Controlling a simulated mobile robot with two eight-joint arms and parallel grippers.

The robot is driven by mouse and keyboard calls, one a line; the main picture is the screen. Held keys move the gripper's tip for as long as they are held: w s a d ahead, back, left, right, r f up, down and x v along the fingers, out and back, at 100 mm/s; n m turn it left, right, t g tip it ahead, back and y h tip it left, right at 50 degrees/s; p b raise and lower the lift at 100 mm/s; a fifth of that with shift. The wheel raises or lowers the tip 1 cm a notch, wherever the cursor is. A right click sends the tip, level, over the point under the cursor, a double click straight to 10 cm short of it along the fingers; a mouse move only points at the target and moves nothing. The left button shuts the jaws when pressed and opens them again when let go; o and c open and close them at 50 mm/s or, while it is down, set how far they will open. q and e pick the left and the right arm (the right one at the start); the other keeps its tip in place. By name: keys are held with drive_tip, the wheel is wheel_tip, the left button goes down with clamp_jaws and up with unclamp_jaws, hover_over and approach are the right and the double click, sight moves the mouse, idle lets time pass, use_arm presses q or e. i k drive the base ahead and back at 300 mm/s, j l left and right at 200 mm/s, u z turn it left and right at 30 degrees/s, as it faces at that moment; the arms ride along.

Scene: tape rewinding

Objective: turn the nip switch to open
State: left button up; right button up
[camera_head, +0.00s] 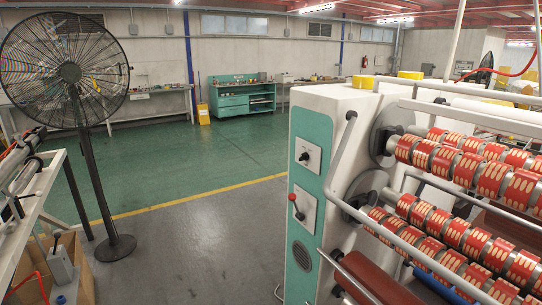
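A white and teal machine (350,100) stands at the right. Its teal side panel carries two grey plates. The upper plate has a black rotary knob (304,157). The lower plate has a lever with a red ball (293,198) and a dark pivot. No label is readable, so I cannot tell which of the two is the nip switch or what its setting is. Neither of my grippers is in view.
Guard rails (345,165) and rollers with red printed rolls (470,170) fill the right. A pedestal fan (70,75) and a bench (35,190) with a cardboard box (80,262) stand left. The grey floor (200,240) between is clear. A teal workbench (240,98) stands behind.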

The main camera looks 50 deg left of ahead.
sight(304, 156)
drive_tip(key=u, duration=1.35)
drive_tip(key=i+j+u, duration=0.3)
drive_tip(key=i+j, duration=0.2)
drive_tip(key=j, duration=0.2)
